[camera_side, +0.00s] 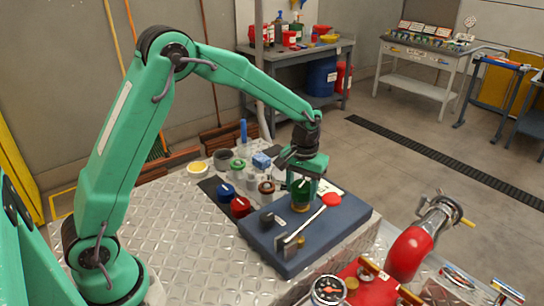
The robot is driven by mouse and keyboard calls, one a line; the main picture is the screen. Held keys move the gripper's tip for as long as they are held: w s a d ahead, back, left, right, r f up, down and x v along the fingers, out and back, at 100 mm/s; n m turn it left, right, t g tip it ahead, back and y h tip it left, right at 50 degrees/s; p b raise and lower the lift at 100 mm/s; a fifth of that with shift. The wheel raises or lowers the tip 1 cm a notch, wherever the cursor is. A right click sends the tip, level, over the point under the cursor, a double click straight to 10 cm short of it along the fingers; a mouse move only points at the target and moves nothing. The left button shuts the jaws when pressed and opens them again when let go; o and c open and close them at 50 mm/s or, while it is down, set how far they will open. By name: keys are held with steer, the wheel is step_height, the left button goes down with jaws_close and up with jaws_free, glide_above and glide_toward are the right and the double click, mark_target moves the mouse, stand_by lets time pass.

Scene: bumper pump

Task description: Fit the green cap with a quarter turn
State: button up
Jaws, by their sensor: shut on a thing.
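My gripper (301,190) points down over the blue-grey block (340,226) at the right end of the metal bench. It is shut on a dark green piece, which I take to be the green cap (301,187); the fingers hide much of it. A brass-coloured round fitting (299,208) on the block shows directly beneath the cap. I cannot tell whether the cap touches it or has a gap.
A blue cap (226,191) and a red cap (240,207) stand left of the block. A lever with a red knob (331,199) and metal brackets rise close to the gripper. Red pump parts (408,254) and a gauge (328,290) are at front right.

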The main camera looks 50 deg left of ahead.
steer(key=shift+r, duration=0.2)
steer(key=shift+m, duration=1.8)
steer(key=o, duration=1.6)
steer(key=shift+f, duration=0.2)
steer(key=shift+c, duration=0.2)
steer(key=shift+r, duration=0.15)
steer(key=shift+r, duration=3.4)
